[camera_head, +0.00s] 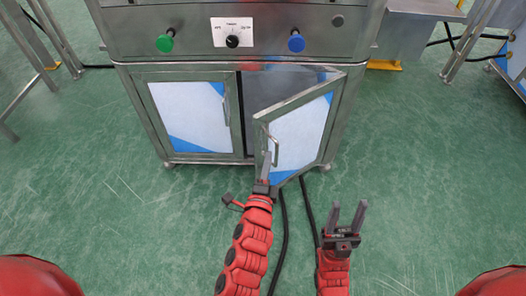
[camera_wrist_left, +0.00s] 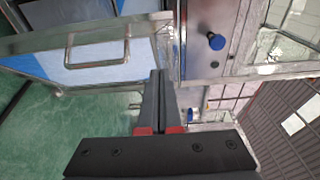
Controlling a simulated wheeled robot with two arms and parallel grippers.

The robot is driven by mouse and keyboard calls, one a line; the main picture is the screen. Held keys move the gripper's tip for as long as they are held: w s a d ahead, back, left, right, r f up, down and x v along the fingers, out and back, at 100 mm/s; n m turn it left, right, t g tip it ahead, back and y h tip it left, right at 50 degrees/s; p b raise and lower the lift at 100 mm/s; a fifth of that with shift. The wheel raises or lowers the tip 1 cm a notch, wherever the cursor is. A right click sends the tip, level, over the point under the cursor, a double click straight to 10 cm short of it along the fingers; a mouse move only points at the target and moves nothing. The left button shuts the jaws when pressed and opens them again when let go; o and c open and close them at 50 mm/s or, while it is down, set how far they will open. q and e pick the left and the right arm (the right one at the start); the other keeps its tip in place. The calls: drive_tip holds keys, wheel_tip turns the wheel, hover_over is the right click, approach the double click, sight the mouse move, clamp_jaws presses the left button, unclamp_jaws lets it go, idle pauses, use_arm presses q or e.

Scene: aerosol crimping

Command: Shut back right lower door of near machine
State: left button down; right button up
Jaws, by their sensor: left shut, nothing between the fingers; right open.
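The lower right door (camera_head: 300,137) of the near machine stands partly open, swung out toward me, with a dark gap at its left. It has a metal frame, a white and blue panel and a bar handle (camera_head: 273,146). In the left wrist view the door (camera_wrist_left: 85,72) fills the upper left, handle included. My left gripper (camera_head: 266,158) is shut and empty, its fingertips close to the door's handle-side edge. I cannot tell whether they touch it. My right gripper (camera_head: 347,212) is open and empty, in front of the door and lower right of it.
The lower left door (camera_head: 191,115) is shut. Above the doors, the machine front carries a green button (camera_head: 165,43), a black dial (camera_head: 232,41) and a blue button (camera_head: 296,43). Dark cables run over the green floor near my arms. The floor to the right is clear.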

use_arm(q)
approach(266, 120)
drive_tip(key=w+d, duration=0.3)
drive_tip(key=shift+w+a+f, duration=0.1)
drive_tip(key=shift+w+a, duration=0.35)
drive_tip(key=shift+w, duration=0.25)
drive_tip(key=shift+w+a, duration=0.5)
drive_tip(key=shift+w, duration=0.25)
drive_tip(key=shift+w+a, duration=0.1)
